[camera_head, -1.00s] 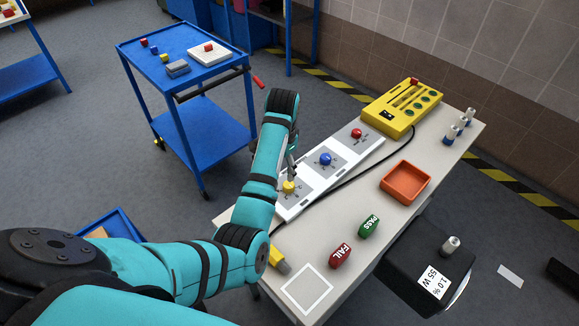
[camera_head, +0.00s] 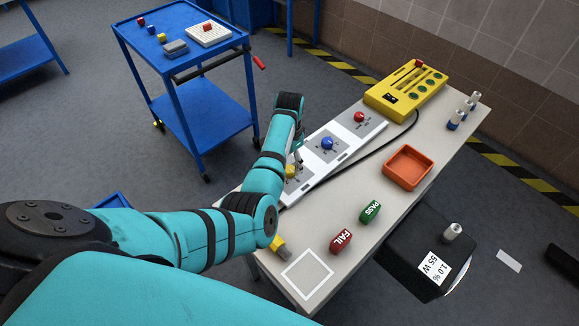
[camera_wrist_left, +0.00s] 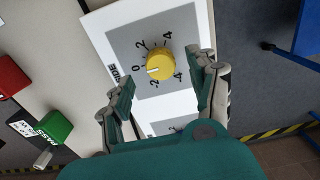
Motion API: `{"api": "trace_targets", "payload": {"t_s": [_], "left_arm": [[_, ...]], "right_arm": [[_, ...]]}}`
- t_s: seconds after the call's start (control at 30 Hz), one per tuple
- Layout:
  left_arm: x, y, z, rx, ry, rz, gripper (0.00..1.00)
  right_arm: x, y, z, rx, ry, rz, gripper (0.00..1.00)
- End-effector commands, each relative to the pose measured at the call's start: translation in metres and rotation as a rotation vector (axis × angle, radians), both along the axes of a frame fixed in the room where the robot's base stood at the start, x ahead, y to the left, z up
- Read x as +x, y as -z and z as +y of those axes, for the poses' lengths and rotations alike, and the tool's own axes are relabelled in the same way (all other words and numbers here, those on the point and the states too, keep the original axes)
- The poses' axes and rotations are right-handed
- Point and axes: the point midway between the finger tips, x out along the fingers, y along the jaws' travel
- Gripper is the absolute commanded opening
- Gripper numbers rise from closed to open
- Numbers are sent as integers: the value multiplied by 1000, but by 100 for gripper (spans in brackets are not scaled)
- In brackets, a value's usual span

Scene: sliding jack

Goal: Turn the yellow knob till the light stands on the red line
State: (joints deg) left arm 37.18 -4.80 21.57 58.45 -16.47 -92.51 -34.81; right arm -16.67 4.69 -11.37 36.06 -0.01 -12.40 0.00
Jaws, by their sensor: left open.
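The yellow knob (camera_head: 290,171) sits on the near panel of the white three-panel board (camera_head: 318,165). It is partly hidden by my arm in the head view. In the left wrist view the knob (camera_wrist_left: 160,63) shows from above, inside a printed scale with numbers; a pale mark on it points near 0. My left gripper (camera_head: 296,158) is over the knob. In the left wrist view its open fingers (camera_wrist_left: 164,72) stand on either side of the knob, apart from it. I cannot make out a light or a red line. My right gripper is not in view.
A blue knob (camera_head: 327,143) and a red knob (camera_head: 359,117) sit farther along the board. A yellow device (camera_head: 405,93) stands beyond, with a black cable. An orange tray (camera_head: 408,167), a FAIL block (camera_head: 341,241) and a PASS block (camera_head: 371,212) are on the table.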

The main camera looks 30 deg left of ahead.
Motion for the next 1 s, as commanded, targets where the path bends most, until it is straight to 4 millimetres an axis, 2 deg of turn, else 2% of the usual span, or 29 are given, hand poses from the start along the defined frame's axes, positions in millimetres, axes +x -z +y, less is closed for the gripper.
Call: {"api": "trace_targets", "payload": {"t_s": [0.1,0.2,0.57,0.67,1.0], "left_arm": [[0,18,0,0,0,2,60],[0,27,0,0,0,1,60],[0,32,0,1,-1,-1,60],[0,32,0,1,-1,-1,49],[0,32,0,1,-1,0,5]], "right_arm": [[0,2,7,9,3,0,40],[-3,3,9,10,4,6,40],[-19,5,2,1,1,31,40],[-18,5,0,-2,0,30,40],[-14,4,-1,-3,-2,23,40]]}}
